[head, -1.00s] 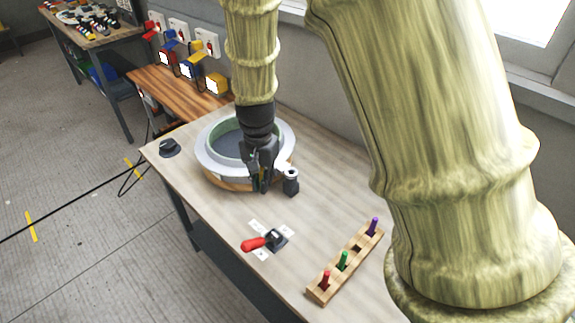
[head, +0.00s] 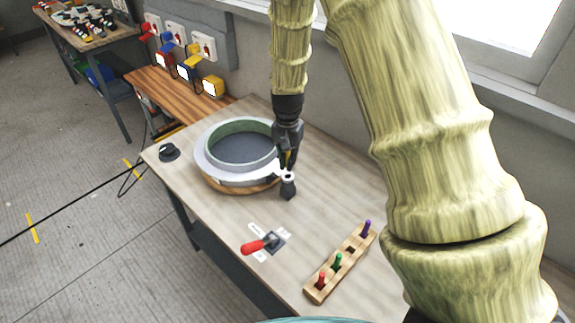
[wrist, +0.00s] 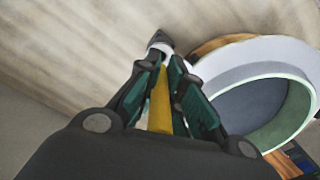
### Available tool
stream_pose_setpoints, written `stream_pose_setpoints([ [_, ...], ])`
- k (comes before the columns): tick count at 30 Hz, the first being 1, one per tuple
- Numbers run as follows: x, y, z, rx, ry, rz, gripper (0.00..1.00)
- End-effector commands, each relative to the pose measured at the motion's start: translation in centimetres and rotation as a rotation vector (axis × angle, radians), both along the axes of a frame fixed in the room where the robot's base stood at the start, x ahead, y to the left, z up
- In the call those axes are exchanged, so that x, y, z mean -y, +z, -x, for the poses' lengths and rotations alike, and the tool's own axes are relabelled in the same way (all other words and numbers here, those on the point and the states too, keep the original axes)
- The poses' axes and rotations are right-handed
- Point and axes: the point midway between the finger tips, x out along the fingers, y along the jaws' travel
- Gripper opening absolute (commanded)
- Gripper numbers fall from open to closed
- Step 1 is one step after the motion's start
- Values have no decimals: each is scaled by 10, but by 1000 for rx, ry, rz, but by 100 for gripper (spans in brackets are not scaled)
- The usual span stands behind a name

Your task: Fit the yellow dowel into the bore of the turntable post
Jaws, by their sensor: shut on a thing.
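My gripper (head: 287,160) points down beside the turntable, above or close behind the grey post (head: 287,188). It is shut on the yellow dowel, of which little shows in the head view. In the wrist view the yellow dowel (wrist: 160,104) lies between the dark green fingers (wrist: 167,76). The post's pale ring-shaped top (wrist: 162,47) shows just past the fingertips there. I cannot tell whether the dowel's tip touches the post, and the bore is partly hidden. The turntable (head: 207,168) carries a round grey mould with a green rim (head: 240,126).
A wooden rack (head: 325,277) with red, green and purple pegs lies at the front right. A red-handled toggle clamp (head: 262,244) stands left of it. A black knob (head: 169,152) is at the table's left corner. Bare tabletop lies right of the post.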

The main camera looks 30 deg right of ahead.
Motion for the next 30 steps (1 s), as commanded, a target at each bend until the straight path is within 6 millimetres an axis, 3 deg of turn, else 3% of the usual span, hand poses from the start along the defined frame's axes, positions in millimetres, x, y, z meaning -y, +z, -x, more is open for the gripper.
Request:
stream_pose_setpoints([
  [10, 0, -29, 1, -2, -1, 1, 0],
  [30, -1, -40, 1, -1, -1, 0, 0],
])
